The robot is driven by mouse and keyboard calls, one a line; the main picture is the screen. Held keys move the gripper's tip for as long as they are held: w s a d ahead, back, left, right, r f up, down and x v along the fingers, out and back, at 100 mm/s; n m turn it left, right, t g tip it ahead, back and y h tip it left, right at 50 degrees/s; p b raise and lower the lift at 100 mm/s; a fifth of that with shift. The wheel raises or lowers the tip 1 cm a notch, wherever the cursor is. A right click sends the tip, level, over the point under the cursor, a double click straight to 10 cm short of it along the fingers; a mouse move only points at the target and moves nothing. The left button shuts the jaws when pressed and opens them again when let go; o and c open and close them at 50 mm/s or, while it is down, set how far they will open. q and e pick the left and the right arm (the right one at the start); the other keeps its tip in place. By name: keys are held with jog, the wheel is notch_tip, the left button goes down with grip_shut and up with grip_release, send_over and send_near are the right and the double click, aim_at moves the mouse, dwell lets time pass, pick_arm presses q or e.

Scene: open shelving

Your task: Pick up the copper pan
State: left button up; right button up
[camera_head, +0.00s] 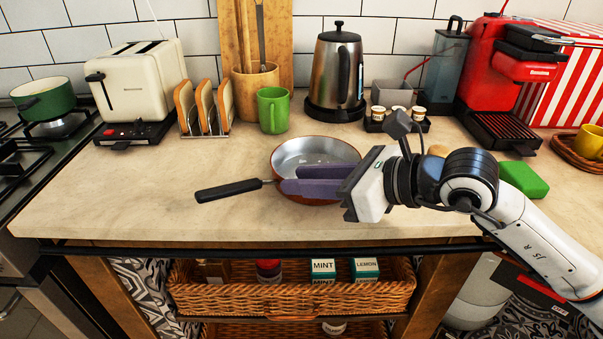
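The copper pan (290,155) sits on the counter, with a silvery inside, a copper-coloured outside and a black handle (228,190) pointing left. My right gripper (284,180) reaches in from the right. Its two purple fingers lie one above the other in the picture, over the front part of the pan, with a small gap showing between them. The fingers hide part of the pan's front wall and rim. I cannot tell whether they touch the pan or have its rim between them. My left gripper is not in the view.
A green mug (273,112), toast rack (204,108) and kettle (336,72) stand behind the pan. A green sponge (523,179) lies right, partly behind my arm. A wicker basket (290,297) is below the counter. The counter left of the pan handle is clear.

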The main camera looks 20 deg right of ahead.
jog(key=shift+x, duration=1.1)
grip_shut()
dwell(0.6)
